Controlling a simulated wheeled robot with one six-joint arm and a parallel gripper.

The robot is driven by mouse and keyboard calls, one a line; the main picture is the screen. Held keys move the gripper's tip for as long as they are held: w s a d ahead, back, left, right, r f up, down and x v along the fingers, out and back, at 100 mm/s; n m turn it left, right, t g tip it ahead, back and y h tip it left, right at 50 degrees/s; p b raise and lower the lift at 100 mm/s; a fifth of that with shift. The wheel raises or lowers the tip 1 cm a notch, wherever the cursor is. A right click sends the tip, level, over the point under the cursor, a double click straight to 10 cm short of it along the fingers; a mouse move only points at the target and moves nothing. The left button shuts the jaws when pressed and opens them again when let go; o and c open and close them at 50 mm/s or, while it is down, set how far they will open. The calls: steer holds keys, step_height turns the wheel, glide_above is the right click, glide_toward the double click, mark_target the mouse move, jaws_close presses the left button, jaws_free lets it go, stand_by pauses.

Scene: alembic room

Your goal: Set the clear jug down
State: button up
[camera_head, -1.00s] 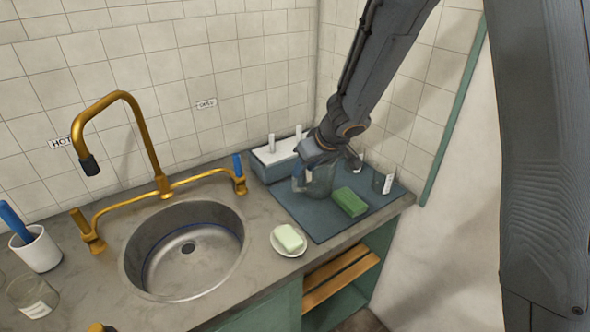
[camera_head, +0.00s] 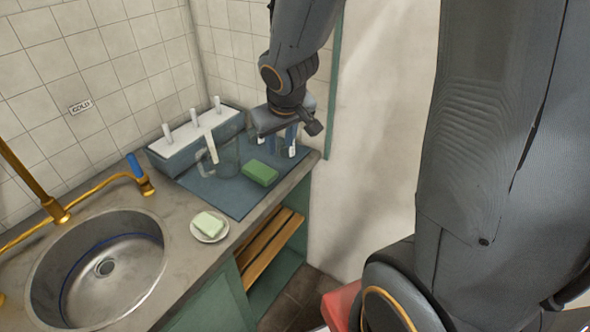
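The clear jug (camera_head: 228,160) stands upright on the blue-grey mat (camera_head: 228,195), in front of the white-topped box. It is see-through, with its handle on the left side. My gripper (camera_head: 279,140) is to the right of the jug and apart from it. Its two fingers point down and look spread, with nothing seen held between them. A small glass with a white label (camera_head: 291,152) is just below or behind the fingers and partly hidden by them.
A green sponge (camera_head: 260,173) lies on the mat near the jug. The box with white pegs (camera_head: 195,135) stands behind. A soap dish (camera_head: 209,228) sits between mat and sink (camera_head: 100,270). The counter ends at a drop just right of the mat.

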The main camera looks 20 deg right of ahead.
steer(key=s+m+g, duration=0.1)
steer(key=s+g, duration=0.1)
steer(key=s, duration=0.8)
steer(key=shift+s+a+f+m+y, duration=0.2)
steer(key=shift+s+f+m+y, duration=0.1)
steer(key=shift+s+m, duration=0.1)
step_height(320, 180, down, 9)
steer(key=g+b, duration=0.1)
steer(key=b, duration=0.7)
steer(key=shift+w+f+g, duration=0.2)
steer(key=shift+w+g, duration=0.05)
steer(key=shift+g, duration=0.05)
